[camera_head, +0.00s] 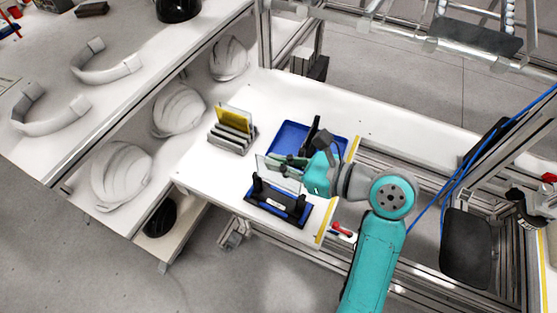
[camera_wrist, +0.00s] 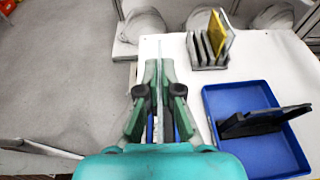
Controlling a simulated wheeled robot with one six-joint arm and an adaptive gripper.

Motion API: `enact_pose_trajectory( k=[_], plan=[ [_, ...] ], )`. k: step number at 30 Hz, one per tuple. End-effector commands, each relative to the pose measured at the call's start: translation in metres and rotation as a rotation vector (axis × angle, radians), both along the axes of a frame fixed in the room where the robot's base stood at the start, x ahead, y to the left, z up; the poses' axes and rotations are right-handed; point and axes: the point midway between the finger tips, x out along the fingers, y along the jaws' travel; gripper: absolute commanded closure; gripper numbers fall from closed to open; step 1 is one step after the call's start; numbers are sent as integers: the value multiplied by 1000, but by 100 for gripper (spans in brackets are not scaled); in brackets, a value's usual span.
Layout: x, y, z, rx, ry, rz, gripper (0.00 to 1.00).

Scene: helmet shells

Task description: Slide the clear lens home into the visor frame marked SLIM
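The clear lens (camera_head: 268,170) is a thin see-through pane, standing roughly upright in my gripper (camera_head: 287,161). In the wrist view the lens (camera_wrist: 159,62) shows edge-on between the two green fingers of my gripper (camera_wrist: 159,78), which are closed on it. A black visor frame with a blue strip (camera_head: 279,208) and raised end posts lies near the front edge of the white table. The lens is just behind or above this frame; whether they touch I cannot tell. A second black frame (camera_wrist: 262,121) lies in a blue tray. No SLIM marking is readable.
The blue tray (camera_head: 336,131) is behind my gripper. A grey slotted rack (camera_head: 231,139) with a yellow lens (camera_head: 234,119) stands to the left. White helmet shells (camera_head: 121,176) sit on the shelf further left. The table (camera_head: 205,168) between rack and frame is clear.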

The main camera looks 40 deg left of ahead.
Motion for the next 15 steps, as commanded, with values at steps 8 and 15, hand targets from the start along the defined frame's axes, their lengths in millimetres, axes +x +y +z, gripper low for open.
enact_pose_trajectory(
  k=[8, 15],
  plan=[
    [0, 0, -6, 0, 1, 0, 100],
    [0, 0, -11, 0, 1, 0, 100]
  ],
)
